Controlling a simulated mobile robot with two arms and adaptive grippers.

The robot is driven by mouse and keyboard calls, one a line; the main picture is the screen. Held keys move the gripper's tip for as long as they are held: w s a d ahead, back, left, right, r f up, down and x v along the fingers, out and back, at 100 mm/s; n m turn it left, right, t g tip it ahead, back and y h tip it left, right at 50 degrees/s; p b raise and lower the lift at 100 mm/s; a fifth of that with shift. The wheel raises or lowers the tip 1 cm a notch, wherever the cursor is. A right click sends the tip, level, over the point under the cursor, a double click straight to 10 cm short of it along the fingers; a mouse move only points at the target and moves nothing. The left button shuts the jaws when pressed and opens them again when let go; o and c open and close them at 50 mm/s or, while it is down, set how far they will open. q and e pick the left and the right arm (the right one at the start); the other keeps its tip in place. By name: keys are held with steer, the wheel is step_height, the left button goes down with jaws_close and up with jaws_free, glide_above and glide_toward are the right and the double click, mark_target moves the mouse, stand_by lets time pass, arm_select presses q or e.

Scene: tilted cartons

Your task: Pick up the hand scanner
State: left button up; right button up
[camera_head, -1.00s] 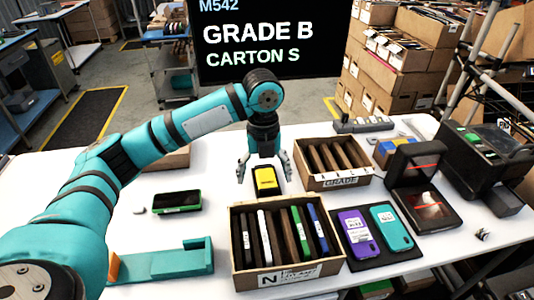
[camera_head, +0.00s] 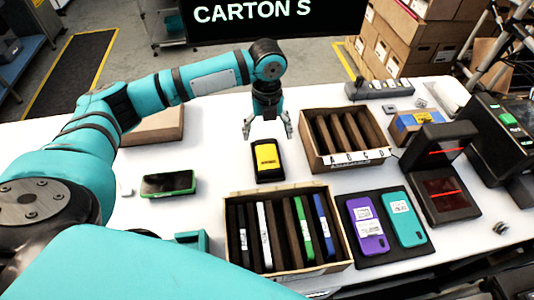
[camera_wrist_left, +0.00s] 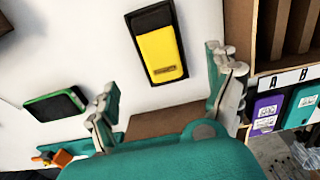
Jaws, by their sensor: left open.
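The hand scanner, a yellow and black block (camera_head: 267,160), lies on the white table behind the carton of upright phones. It also shows at the top of the left wrist view (camera_wrist_left: 162,50). My left gripper (camera_head: 267,130) points down, open and empty, just beyond the scanner's far end in the head view. In the left wrist view its fingers (camera_wrist_left: 161,82) are spread wide, with nothing between them. I cannot tell its exact height above the table. My right gripper is not in view.
A carton of upright phones (camera_head: 233,208) stands in front, and a carton with dividers (camera_head: 309,158) at right. A green-edged phone (camera_head: 168,183) lies left. Purple (camera_head: 368,226) and teal (camera_head: 403,220) phones lie on a dark mat. Bare table surrounds the scanner's left side.

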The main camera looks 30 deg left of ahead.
mark_target(267, 154)
arm_select(q)
step_height(267, 154, down, 3)
steer(key=shift+w+a+f, duration=0.1)
steer(key=shift+w, duration=0.05)
steer(key=shift+f+p, duration=0.3)
steer(key=shift+f, duration=0.45)
steer(key=f, duration=0.1)
steer(key=f+p, duration=0.1)
steer(key=f, duration=0.1)
steer(key=shift+s+f+p, duration=0.3)
steer(key=shift+f+p, duration=0.05)
steer(key=shift+f, duration=0.45)
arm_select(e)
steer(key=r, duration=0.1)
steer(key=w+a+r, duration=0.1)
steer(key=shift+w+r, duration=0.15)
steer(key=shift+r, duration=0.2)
arm_select(q)
steer(key=shift+c, duration=1.1)
steer(key=shift+w, duration=0.1)
steer(key=c, duration=0.9)
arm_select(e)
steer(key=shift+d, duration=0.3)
